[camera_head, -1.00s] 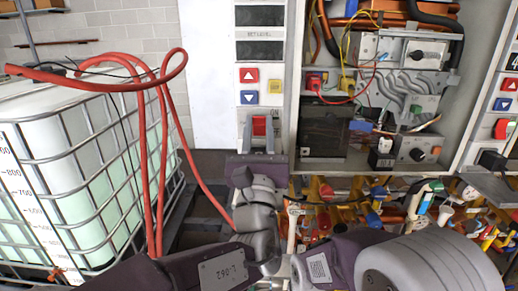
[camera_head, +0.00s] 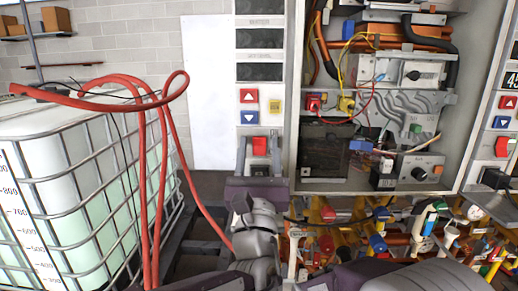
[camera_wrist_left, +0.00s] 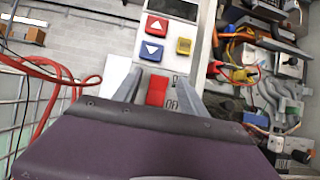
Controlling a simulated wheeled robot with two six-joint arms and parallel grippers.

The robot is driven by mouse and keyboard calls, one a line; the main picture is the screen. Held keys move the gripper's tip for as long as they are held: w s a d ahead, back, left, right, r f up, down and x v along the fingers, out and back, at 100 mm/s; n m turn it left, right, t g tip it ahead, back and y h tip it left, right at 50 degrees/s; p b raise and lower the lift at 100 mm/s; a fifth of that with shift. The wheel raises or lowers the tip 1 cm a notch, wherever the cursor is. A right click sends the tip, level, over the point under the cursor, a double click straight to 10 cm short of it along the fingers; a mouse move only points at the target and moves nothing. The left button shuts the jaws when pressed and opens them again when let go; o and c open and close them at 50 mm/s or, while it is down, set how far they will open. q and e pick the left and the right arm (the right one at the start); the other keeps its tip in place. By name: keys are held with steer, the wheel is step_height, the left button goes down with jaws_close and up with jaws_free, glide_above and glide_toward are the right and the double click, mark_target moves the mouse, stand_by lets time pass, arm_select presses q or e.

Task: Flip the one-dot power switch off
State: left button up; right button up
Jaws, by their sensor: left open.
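A red rocker switch (camera_head: 259,146) sits on the narrow white control panel, below a red up-arrow button and a blue down-arrow button. It also shows in the left wrist view (camera_wrist_left: 157,90), with "OFF" printed beside its lower part. My left gripper (camera_head: 258,148) is open in front of the panel, its fingers on either side of the switch. The wrist view shows the fingers (camera_wrist_left: 160,92) apart with nothing held between them. I cannot tell whether they touch the panel. A second red switch (camera_head: 502,147) is on the right-hand panel. No dot marks are readable. My right gripper is not visible.
An open heater cabinet (camera_head: 325,183) with wiring stands right of the panel. Pipes and coloured valves (camera_head: 375,243) crowd the space below it. A caged white tank (camera_head: 75,215) with a red hose (camera_head: 160,200) stands at left.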

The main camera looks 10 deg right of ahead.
arm_select(q)
steer(key=b+v, duration=0.3)
steer(key=v, duration=0.5)
steer(key=shift+s+a+f, duration=0.1)
steer(key=shift+s+f, duration=0.15)
steer(key=shift+s, duration=0.05)
